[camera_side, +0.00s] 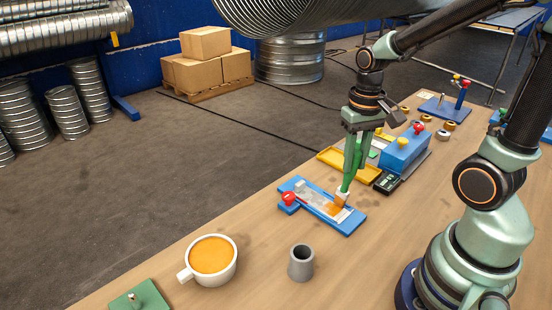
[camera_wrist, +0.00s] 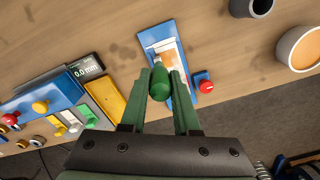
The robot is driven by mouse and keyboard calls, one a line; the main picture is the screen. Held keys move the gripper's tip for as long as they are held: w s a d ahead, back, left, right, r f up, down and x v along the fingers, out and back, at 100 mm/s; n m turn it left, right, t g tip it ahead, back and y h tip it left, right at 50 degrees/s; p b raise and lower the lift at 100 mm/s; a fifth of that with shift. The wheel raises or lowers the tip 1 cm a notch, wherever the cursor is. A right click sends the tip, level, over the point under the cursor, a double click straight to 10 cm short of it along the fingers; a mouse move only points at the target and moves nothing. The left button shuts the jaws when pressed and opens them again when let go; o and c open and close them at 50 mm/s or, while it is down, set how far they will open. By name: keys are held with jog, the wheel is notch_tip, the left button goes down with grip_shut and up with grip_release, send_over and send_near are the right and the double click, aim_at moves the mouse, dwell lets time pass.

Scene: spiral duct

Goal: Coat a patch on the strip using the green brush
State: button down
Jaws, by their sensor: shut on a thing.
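My gripper (camera_side: 354,158) is shut on the green brush (camera_side: 347,178), which hangs down, slightly tilted. The brush's pale lower end (camera_side: 342,194) is at the right part of the strip; exact contact is hard to tell. The strip (camera_side: 313,197) is pale and lies in a blue holder (camera_side: 348,228) with a red knob (camera_side: 289,198) at its left end. An orange patch (camera_side: 332,208) shows on the strip beside the brush tip. In the wrist view, the green brush handle (camera_wrist: 159,84) sits between my fingers and hides part of the strip (camera_wrist: 166,48).
A white mug of orange liquid (camera_side: 212,254) and a grey cup (camera_side: 301,263) stand at the front. A yellow tray (camera_side: 350,165), a black gauge reading 0.0 mm (camera_wrist: 86,68) and a blue block with knobs (camera_side: 404,150) lie behind the holder. A green plate (camera_side: 140,297) is front left.

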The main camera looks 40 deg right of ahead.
jog(key=shift+a, duration=2.75)
jog(key=shift+w+d, duration=0.2)
jog(key=shift+d, duration=0.8)
jog(key=shift+w+d, duration=0.2)
jog(key=shift+d, duration=0.85)
jog(key=shift+w+d, duration=0.2)
jog(key=shift+d, duration=0.8)
jog(key=shift+a, duration=2.9)
notch_tip(320, 180, up, 8)
